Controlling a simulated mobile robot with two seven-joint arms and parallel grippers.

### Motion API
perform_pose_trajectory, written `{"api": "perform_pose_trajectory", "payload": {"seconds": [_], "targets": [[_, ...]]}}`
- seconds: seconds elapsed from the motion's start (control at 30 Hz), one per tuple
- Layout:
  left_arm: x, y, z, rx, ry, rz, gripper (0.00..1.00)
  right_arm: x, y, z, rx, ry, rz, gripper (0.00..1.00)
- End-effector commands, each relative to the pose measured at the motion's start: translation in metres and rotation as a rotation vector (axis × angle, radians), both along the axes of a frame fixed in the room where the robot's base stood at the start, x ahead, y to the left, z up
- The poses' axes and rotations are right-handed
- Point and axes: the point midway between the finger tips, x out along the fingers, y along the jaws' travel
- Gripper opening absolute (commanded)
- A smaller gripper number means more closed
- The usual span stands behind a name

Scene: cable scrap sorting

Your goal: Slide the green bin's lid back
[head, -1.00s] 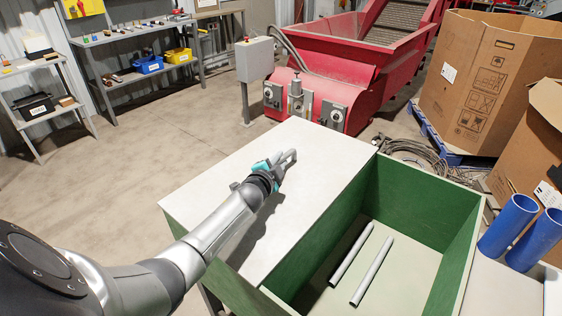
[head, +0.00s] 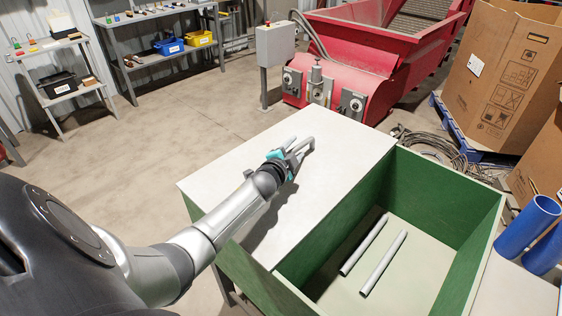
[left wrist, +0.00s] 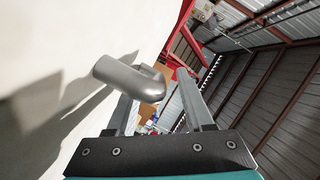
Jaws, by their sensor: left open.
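The green bin (head: 473,246) stands in front of me, its right part uncovered. Its flat white lid (head: 335,160) covers the left part. My left gripper (head: 298,146) is just above the lid, with its fingers apart. In the left wrist view, a rounded grey metal handle (left wrist: 125,77) stands out from the white lid surface. Its bent end lies near the left finger's tip and reaches into the space between the two fingers (left wrist: 160,108). I cannot tell whether the finger touches it. My right gripper is out of view.
Two grey tubes (head: 384,262) lie on the bin's floor. Two blue tubes (head: 528,225) stand at the right of the bin. A red machine (head: 335,65) and a grey box on a post (head: 275,45) stand behind. Open floor (head: 150,150) lies to the left.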

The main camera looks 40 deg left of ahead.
Motion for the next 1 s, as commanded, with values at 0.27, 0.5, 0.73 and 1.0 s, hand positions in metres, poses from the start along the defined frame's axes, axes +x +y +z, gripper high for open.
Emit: {"api": "perform_pose_trajectory", "payload": {"seconds": [0.27,0.5,0.73,1.0], "targets": [[-0.041,-0.011,0.011,-0.002,0.002,0.000,0.52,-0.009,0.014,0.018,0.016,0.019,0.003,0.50],[-0.079,-0.020,0.019,-0.001,0.003,0.001,0.52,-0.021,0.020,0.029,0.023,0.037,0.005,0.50],[-0.112,-0.028,0.026,0.001,0.002,0.003,0.52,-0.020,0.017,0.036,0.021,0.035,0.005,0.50],[-0.130,-0.033,0.030,0.001,0.001,0.002,0.52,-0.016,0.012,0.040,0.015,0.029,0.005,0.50]]}}
